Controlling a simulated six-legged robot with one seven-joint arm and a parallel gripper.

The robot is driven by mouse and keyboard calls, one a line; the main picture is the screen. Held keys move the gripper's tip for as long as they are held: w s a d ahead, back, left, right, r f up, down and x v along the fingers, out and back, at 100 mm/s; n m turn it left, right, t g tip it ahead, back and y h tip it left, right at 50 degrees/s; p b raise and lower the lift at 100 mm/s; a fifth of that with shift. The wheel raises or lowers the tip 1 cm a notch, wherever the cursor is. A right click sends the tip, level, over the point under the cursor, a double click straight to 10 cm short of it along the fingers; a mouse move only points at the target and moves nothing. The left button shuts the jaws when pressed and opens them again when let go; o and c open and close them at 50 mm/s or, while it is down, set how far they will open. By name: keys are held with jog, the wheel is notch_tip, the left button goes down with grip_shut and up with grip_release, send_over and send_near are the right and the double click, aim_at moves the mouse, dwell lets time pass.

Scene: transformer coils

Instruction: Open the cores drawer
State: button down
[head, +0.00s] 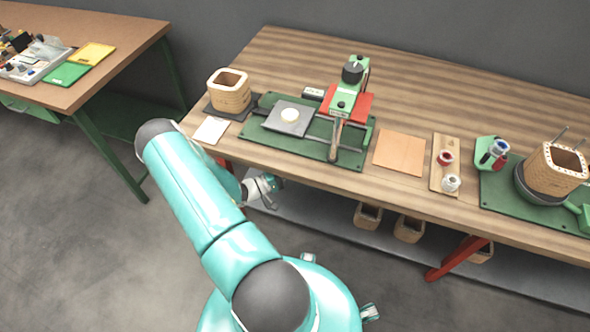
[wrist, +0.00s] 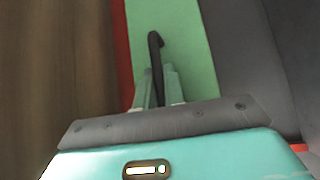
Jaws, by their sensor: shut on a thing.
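In the wrist view a green drawer front (wrist: 190,35) fills the upper middle, with a red edge along its left side. A black bar handle (wrist: 155,42) stands on it. My gripper (wrist: 158,85) is shut on the handle, one finger on each side. In the head view my gripper (head: 266,187) is low, beside the front edge of the wooden workbench (head: 300,165). The drawer is hidden there under the bench top and behind my arm. No label shows, and I cannot tell whether the drawer stands out from its housing.
On the bench are a green press-like machine (head: 345,100), a wooden coil form (head: 229,92) and a coil on a stand (head: 553,170). A lower shelf (head: 330,225) holds several wooden forms. A second table (head: 120,45) is at left; floor between is clear.

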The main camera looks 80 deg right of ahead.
jog(key=w+a, duration=0.2)
jog(key=a, duration=2.7)
jog(key=shift+w, duration=0.35)
jog(key=c, duration=1.8)
grip_release()
jog(key=shift+o, duration=0.2)
jog(key=v, duration=1.3)
jog(key=shift+w+a, duration=0.25)
jog(key=shift+w, duration=0.1)
jog(key=shift+f, duration=0.1)
